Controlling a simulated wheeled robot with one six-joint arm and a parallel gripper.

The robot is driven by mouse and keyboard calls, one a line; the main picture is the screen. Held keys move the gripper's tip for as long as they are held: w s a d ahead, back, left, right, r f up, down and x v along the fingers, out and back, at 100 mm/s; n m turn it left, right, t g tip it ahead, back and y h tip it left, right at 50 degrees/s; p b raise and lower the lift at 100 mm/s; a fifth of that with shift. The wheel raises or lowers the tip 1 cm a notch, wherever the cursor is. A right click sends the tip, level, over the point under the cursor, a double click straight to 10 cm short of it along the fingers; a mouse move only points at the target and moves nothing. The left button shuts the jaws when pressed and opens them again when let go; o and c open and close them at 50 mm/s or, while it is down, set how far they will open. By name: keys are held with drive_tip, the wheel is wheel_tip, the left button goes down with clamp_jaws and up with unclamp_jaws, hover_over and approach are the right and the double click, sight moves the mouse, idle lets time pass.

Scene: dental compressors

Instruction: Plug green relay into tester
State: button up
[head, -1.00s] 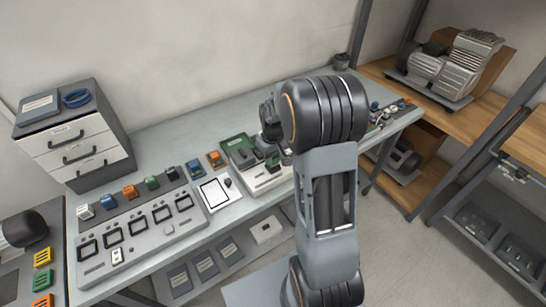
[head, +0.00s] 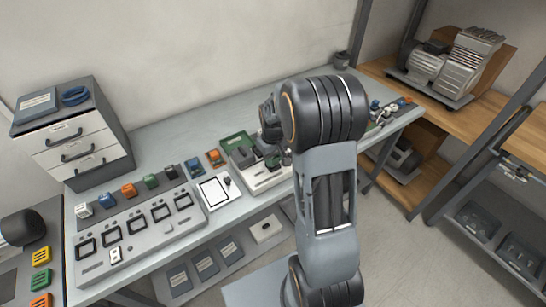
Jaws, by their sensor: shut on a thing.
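The tester (head: 262,183) is a pale box with a green board (head: 236,141) at its back, in the middle of the bench. My gripper (head: 272,152) is over the tester, partly hidden by my own arm. It is shut on a small green relay (head: 272,162), of which only a little shows. The relay is at or just above the tester's top; I cannot tell whether it is seated in a socket.
A grey panel (head: 140,233) with several dark-framed windows fills the bench's left, coloured blocks behind it, including another green one (head: 151,181). A drawer cabinet (head: 75,140) stands at the back left.

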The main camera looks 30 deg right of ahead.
drive_tip(key=shift+f+b, duration=0.3)
drive_tip(key=shift+f, duration=0.15)
idle(0.4)
drive_tip(key=o, duration=1.3)
drive_tip(key=shift+r, duration=0.15)
wheel_tip(320, 180, up, 7)
drive_tip(key=p, duration=0.5)
